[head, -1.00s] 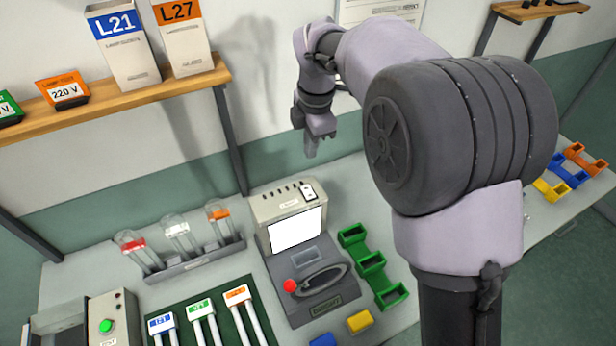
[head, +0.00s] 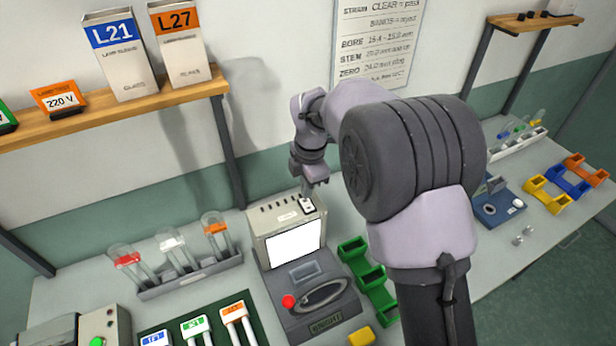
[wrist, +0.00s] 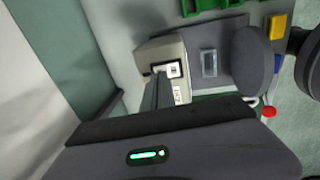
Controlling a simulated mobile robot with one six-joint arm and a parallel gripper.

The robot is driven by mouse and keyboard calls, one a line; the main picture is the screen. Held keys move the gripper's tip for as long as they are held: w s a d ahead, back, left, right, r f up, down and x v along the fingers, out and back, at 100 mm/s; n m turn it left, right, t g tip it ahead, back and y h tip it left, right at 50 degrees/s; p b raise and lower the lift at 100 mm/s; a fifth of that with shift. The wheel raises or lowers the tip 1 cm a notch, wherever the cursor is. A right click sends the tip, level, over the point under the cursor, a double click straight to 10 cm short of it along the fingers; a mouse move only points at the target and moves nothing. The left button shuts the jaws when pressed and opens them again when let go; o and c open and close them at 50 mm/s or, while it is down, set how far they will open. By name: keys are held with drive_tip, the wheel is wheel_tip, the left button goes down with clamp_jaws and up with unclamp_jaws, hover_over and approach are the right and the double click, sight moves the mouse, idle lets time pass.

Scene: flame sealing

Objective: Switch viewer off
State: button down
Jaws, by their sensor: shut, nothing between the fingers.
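The viewer (head: 272,222) is a beige-grey box on the bench with a white, lit screen (head: 294,246). Its switch (head: 306,206) is a small white plate with a dark rocker on the right of the top face. The switch also shows in the wrist view (wrist: 174,69). My gripper (head: 308,194) is shut and empty, pointing down just above the switch. In the wrist view its dark fingertips (wrist: 161,76) are right beside the switch plate; I cannot tell whether they touch it.
A dark base with a red knob (head: 289,301) stands in front of the viewer. Green holders (head: 368,272) are to its right. A rack of glass tubes (head: 190,281) is to its left. A wooden shelf (head: 120,112) with boxes is on the wall behind.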

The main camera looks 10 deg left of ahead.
sight(307, 205)
drive_tip(key=shift+w+f, duration=0.1)
drive_tip(key=shift+f, duration=1.1)
drive_tip(key=shift+a, duration=0.1)
drive_tip(key=shift+f, duration=0.2)
drive_tip(key=shift+s+d, duration=0.45)
drive_tip(key=shift+s, duration=0.1)
drive_tip(key=shift+r, duration=0.1)
drive_tip(key=shift+r, duration=0.1)
